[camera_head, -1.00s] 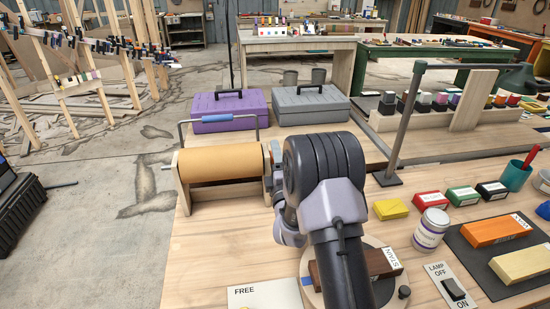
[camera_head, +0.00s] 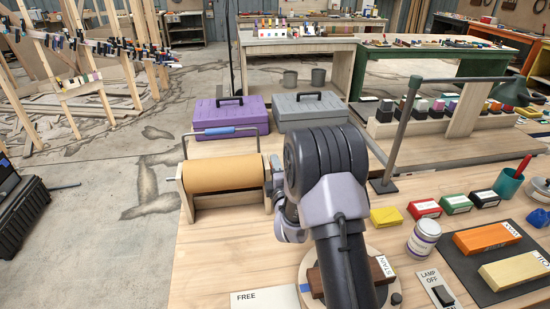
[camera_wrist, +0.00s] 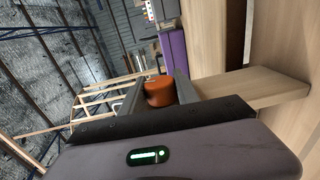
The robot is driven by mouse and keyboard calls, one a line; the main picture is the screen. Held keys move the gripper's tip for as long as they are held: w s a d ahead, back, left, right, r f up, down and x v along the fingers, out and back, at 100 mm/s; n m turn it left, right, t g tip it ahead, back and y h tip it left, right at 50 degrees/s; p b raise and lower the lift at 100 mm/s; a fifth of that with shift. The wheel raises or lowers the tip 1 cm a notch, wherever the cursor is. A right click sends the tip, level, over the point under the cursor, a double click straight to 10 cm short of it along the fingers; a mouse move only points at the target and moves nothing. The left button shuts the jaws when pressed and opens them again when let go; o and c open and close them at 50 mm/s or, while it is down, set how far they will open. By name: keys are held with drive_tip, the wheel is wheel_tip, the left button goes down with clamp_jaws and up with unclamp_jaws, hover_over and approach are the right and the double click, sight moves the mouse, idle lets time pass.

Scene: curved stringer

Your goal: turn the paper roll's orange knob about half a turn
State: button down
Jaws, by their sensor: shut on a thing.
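The paper roll (camera_head: 221,176) is a wide tan roll lying level in a wooden stand (camera_head: 188,205), with a bar and blue handle above it. My gripper (camera_head: 270,182) is at the right end of the roll, where my arm hides the knob in the head view. In the wrist view, the orange knob (camera_wrist: 159,92) sits between the two fingers of my gripper (camera_wrist: 157,88), which is shut on it. How far the knob is turned cannot be told.
A purple toolbox (camera_head: 231,115) and a grey toolbox (camera_head: 310,108) stand behind the roll. A grey lamp post (camera_head: 402,130) rises right of my arm. Sanding blocks, a jar (camera_head: 424,238) and a lamp switch plate (camera_head: 436,289) lie at right.

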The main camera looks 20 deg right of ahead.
drive_tip(key=g+p, duration=0.3)
drive_tip(key=p, duration=0.2)
drive_tip(key=r+g+y+p, duration=0.1)
drive_tip(key=g+p, duration=0.2)
drive_tip(key=p, duration=0.3)
drive_tip(key=shift+w, duration=0.1)
drive_tip(key=g+y+p, duration=0.1)
drive_tip(key=g+p, duration=0.3)
drive_tip(key=p, duration=0.3)
drive_tip(key=shift+g, duration=0.4)
drive_tip(key=g+p, duration=0.1)
drive_tip(key=p, duration=0.1)
drive_tip(key=shift+f+g+y+p, duration=0.2)
drive_tip(key=shift+g+y+p, duration=0.1)
drive_tip(key=shift+g+p, duration=0.1)
drive_tip(key=shift+f+g, duration=0.3)
drive_tip(key=shift+g, duration=0.4)
drive_tip(key=shift+f+g+y+b, duration=0.3)
drive_tip(key=shift+g+b, duration=0.15)
drive_tip(key=shift+g, duration=0.45)
drive_tip(key=shift+r+g+b, duration=0.1)
drive_tip(key=shift+g+b, duration=0.4)
drive_tip(key=shift+b, duration=0.25)
drive_tip(key=shift+s+r, duration=0.1)
drive_tip(key=shift+s, duration=0.1)
